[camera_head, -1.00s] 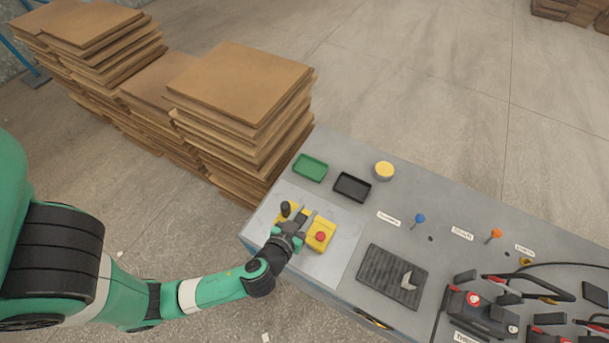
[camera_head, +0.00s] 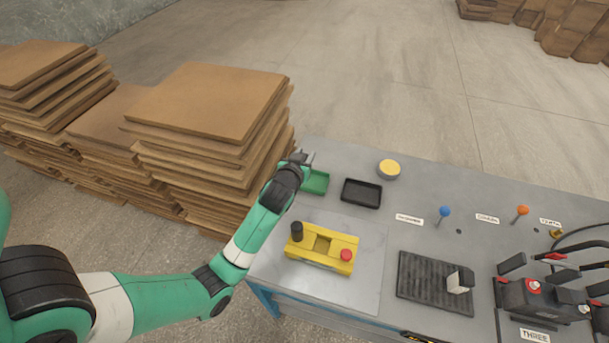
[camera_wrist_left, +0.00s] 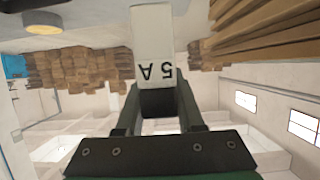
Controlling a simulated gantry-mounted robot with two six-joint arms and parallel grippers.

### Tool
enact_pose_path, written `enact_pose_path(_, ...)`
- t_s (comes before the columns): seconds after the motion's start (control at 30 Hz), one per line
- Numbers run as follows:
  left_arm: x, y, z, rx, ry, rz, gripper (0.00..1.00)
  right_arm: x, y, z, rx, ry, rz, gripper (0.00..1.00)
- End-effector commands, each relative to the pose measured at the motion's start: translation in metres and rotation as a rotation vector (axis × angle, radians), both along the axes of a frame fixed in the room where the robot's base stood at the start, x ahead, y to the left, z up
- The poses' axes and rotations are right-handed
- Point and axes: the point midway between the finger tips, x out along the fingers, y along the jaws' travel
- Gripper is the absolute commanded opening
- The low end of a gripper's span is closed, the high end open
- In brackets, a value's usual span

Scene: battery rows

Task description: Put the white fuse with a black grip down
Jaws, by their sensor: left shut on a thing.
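My left gripper (camera_head: 303,158) is over the far side of the green tray (camera_head: 315,182), beside the cardboard stack. In the left wrist view it (camera_wrist_left: 157,98) is shut on the dark grip of a white fuse (camera_wrist_left: 152,45) marked "5 A". The fuse sticks out beyond the fingers. In the head view the fuse is too small or hidden to make out. My right gripper is not in view.
A yellow box (camera_head: 327,260) with a black knob, square opening and red button sits on the pale plate. A black tray (camera_head: 361,192) and a yellow-topped round thing (camera_head: 388,168) are near the back. Tall cardboard stacks (camera_head: 205,105) stand left. Levers and cables crowd the right.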

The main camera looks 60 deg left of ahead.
Motion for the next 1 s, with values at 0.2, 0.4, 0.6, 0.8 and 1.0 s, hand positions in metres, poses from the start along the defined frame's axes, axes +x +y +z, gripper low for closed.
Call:
enact_pose_path(0.2, 0.014, 0.038, -0.048, 0.000, 0.002, 0.001, 0.00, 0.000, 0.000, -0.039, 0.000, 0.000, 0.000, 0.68)
enact_pose_path(0.4, 0.019, 0.046, -0.056, 0.000, -0.001, -0.001, 0.00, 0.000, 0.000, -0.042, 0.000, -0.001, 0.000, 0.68)
enact_pose_path(0.6, 0.020, 0.051, -0.077, -0.001, 0.002, -0.001, 0.00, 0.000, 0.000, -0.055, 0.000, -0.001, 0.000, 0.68)
enact_pose_path(0.8, 0.020, 0.051, -0.093, 0.000, -0.001, -0.001, 0.00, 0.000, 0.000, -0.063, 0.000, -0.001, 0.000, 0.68)
enact_pose_path(1.0, 0.020, 0.051, -0.093, 0.000, -0.001, -0.001, 0.00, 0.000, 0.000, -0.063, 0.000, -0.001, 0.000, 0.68)
